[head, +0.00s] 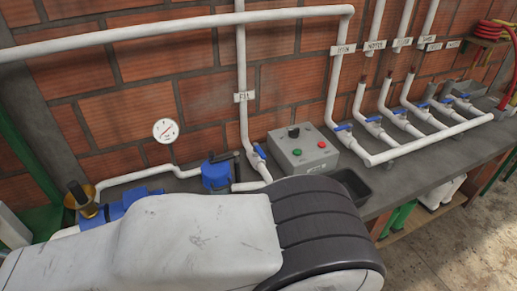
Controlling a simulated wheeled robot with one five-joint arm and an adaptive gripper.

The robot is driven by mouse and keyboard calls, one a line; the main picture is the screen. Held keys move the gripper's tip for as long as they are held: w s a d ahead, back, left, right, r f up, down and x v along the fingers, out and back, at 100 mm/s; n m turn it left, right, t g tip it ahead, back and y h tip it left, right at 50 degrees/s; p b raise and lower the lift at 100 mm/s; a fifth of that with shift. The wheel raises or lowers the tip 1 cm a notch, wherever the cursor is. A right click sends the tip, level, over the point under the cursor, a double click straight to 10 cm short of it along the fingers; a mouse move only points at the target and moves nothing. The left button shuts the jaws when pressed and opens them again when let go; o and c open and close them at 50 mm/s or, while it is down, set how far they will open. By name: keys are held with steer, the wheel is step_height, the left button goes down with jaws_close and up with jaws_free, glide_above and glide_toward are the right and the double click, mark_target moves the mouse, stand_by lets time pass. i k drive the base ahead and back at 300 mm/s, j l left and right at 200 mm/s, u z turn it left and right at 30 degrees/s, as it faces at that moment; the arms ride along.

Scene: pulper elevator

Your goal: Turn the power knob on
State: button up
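The power knob (293,131) is a small black knob on the upper face of a grey control box (287,153). A green button (297,152) and a red button (321,144) sit below it on the same face. The box stands on the grey bench against the brick wall, a little right of the picture's middle. The knob's exact pointing direction is too small to tell. A white link of my arm with a black ribbed joint fills the lower middle, in front of the box. My gripper does not show, and nothing is seen touching the knob.
A blue-handled valve (259,151) and a vertical white pipe (241,70) stand left of the box. Several valved pipes rise to its right. A black tray (352,187) lies beside it. A gauge (165,130) and blue pump (216,174) are farther left.

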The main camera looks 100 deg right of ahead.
mark_target(293, 134)
steer(key=z, duration=0.45)
steer(key=k+z, duration=0.15)
steer(key=z, duration=0.3)
steer(key=l+z, duration=0.1)
steer(key=z, duration=0.3)
steer(key=k+z, duration=0.1)
steer(key=z, duration=0.35)
steer(key=l+z, duration=0.15)
steer(key=z, duration=0.3)
steer(key=k+l+z, duration=0.1)
steer(key=z, duration=0.35)
steer(key=l+z, duration=0.15)
steer(key=z, duration=0.25)
steer(key=l+z, duration=0.1)
steer(key=z, duration=0.35)
